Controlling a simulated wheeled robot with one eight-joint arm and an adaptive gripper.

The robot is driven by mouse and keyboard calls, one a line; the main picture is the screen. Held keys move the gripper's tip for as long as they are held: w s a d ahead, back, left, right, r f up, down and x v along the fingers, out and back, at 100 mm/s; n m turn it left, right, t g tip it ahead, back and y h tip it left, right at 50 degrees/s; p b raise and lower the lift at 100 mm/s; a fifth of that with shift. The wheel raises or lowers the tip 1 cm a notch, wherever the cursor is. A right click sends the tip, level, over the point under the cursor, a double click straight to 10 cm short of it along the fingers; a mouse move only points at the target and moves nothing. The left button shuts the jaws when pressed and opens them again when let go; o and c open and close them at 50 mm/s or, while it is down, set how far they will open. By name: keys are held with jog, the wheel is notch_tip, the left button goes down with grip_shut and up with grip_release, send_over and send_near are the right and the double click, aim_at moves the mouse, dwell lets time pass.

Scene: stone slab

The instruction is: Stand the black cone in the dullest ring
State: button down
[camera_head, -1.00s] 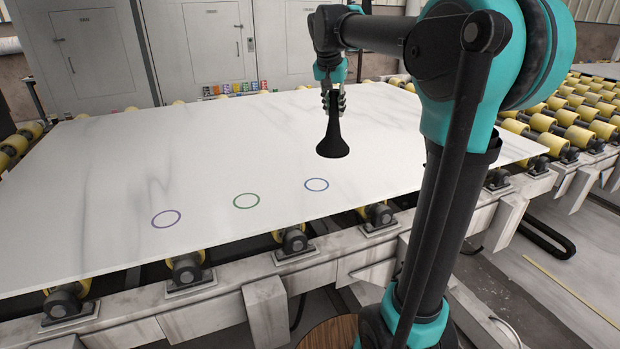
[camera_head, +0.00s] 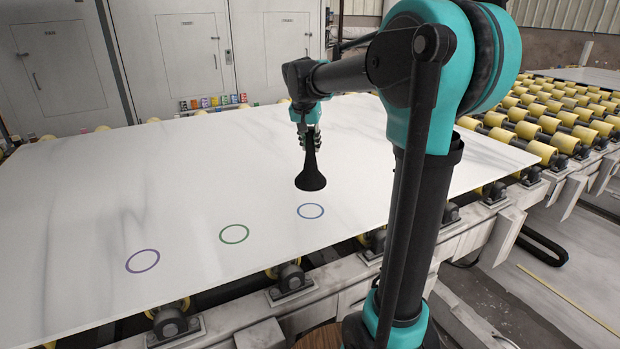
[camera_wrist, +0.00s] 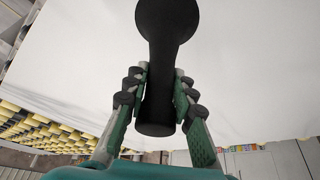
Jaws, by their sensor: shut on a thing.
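My gripper (camera_head: 309,140) is shut on the black cone (camera_head: 311,172), around its narrow upper part. The cone is upright, wide end down, over the slab behind the blue ring (camera_head: 311,219); I cannot tell if its base touches the slab. The green ring (camera_head: 232,243) lies left of the blue one, and the purple ring (camera_head: 140,272) lies farther left and nearer. The green and purple look more muted than the blue. All three rings look empty. In the wrist view the cone (camera_wrist: 167,22) sits between both fingers (camera_wrist: 160,78); no ring shows there.
The pale marble slab (camera_head: 80,210) is otherwise clear. It lies on yellow rollers (camera_head: 290,272) along a grey frame (camera_head: 330,292). Small coloured items (camera_head: 212,102) stand behind its far edge, before grey cabinets (camera_head: 180,55). More rollers (camera_head: 545,120) run at the right.

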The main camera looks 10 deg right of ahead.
aim_at(310, 174)
notch_tip(310, 174, down, 11)
jog(key=shift+f, duration=0.15)
dwell(0.4)
jog(key=shift+f, duration=0.15)
jog(key=c, duration=1.3)
grip_release()
jog(key=v, duration=1.2)
jog(key=s+d+f+n, duration=0.1)
jog(key=s+d+f, duration=0.1)
jog(key=s+f, duration=0.5)
jog(key=s+d+f+n+y, duration=0.1)
jog(key=s+d+f+n, duration=0.1)
jog(key=s+f, duration=0.6)
jog(key=s+d+f+n+y, duration=0.1)
jog(key=s+d+f+n, duration=0.1)
jog(key=s+f, duration=0.6)
jog(key=shift+s+f, duration=0.15)
jog(key=shift+s, duration=1.55)
